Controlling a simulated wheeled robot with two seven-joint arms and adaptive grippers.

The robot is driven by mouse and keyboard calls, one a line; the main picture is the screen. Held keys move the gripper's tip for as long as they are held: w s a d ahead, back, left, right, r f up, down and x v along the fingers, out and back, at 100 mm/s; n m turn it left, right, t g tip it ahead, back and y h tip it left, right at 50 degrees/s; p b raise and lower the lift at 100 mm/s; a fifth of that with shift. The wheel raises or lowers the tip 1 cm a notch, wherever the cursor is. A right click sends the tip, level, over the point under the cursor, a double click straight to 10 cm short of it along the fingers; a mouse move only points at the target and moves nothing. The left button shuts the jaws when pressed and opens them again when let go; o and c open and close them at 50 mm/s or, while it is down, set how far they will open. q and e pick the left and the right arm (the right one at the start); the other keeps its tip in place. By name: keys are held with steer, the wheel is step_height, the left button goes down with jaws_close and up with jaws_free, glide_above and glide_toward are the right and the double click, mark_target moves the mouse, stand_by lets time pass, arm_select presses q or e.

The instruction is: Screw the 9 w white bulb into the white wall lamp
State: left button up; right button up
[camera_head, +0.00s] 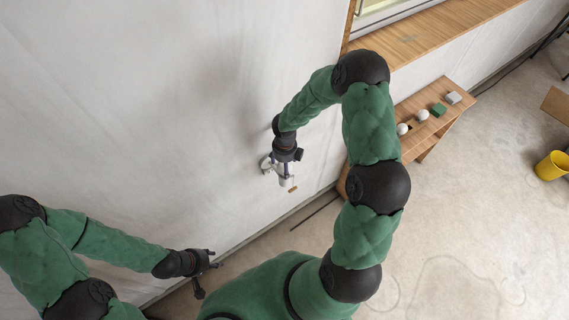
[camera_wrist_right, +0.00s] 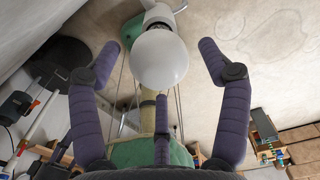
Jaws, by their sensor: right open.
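A white round bulb (camera_wrist_right: 159,60) sits between the spread fingers of my right gripper (camera_wrist_right: 160,78) in the right wrist view. Its neck meets the white wall lamp (camera_wrist_right: 160,16) at the top of that view; I cannot tell how deep it sits. My right gripper is open around the bulb, with gaps beside it. In the head view my right gripper (camera_head: 287,156) is at the wall, and partly covers the white wall lamp (camera_head: 286,181). The bulb cannot be made out there. My left gripper (camera_head: 206,268) is open and empty, low near the wall, away from the lamp.
A wooden bench (camera_head: 410,143) stands right of my right arm. A yellow bucket (camera_head: 552,166) is at the far right. The floor between is clear.

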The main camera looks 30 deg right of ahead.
steer(key=shift+f, duration=0.15)
steer(key=shift+f+b, duration=1.05)
steer(key=shift+f, duration=0.6)
steer(key=c, duration=1.1)
steer(key=shift+o, duration=0.2)
steer(key=m+b, duration=0.1)
steer(key=m, duration=0.2)
steer(key=shift+f+b, duration=0.15)
steer(key=shift+b, duration=0.15)
steer(key=o, duration=0.7)
steer(key=shift+s+a+m, duration=0.1)
steer(key=shift+m, duration=0.3)
steer(key=o, duration=0.4)
steer(key=shift+o, duration=0.2)
steer(key=shift+r, duration=0.2)
